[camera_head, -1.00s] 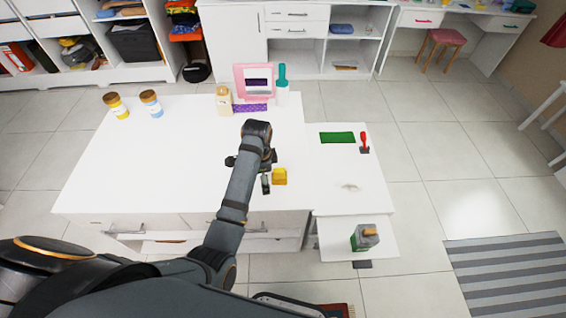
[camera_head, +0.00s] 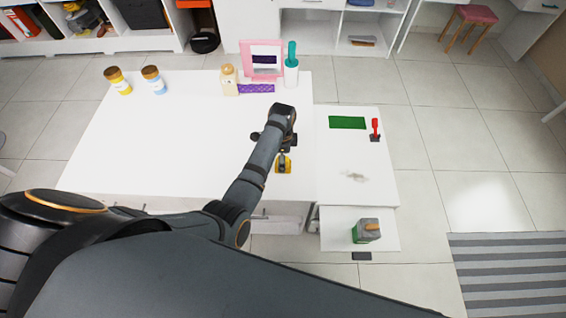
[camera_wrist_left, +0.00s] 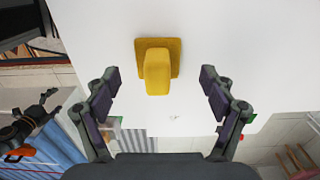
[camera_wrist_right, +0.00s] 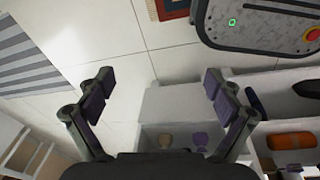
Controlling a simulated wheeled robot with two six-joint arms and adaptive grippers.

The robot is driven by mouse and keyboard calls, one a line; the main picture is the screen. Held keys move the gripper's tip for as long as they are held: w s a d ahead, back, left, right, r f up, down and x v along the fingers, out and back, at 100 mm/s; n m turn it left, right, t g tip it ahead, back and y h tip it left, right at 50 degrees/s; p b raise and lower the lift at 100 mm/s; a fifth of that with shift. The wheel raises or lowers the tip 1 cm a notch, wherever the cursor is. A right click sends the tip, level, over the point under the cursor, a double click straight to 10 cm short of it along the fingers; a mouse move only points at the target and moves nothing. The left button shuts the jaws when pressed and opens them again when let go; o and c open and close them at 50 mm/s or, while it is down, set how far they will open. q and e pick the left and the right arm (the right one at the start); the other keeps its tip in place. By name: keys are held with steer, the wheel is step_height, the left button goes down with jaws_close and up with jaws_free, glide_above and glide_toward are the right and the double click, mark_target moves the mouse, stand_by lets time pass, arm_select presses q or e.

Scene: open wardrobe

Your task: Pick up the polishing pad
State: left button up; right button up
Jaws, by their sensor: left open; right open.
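The polishing pad, a yellow block on a flat yellow square base (camera_head: 284,166), lies on the white table near its front edge, left of the side section. It also shows in the left wrist view (camera_wrist_left: 157,68), upper middle. My left gripper (camera_head: 283,153) is above the pad and partly hides it in the head view. In the left wrist view its fingers (camera_wrist_left: 161,82) are spread, with the yellow grip between and slightly beyond the tips, nothing held. My right gripper (camera_wrist_right: 158,78) is open and empty above the floor, away from the pad.
A green cloth (camera_head: 347,122), a red-handled tool (camera_head: 375,128) and a grey smudge (camera_head: 354,176) are on the right section. A green box (camera_head: 366,231) stands on the lower shelf. Bottles, a pink frame (camera_head: 262,60) and jars stand at the back. The table's left middle is clear.

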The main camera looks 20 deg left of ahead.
arm_select(q)
step_height(320, 180, down, 3)
steer(key=shift+s+d, duration=0.15)
steer(key=c, duration=1.1)
steer(key=shift+c, duration=0.2)
arm_select(e)
steer(key=shift+s, duration=1.15)
steer(key=shift+r, duration=0.1)
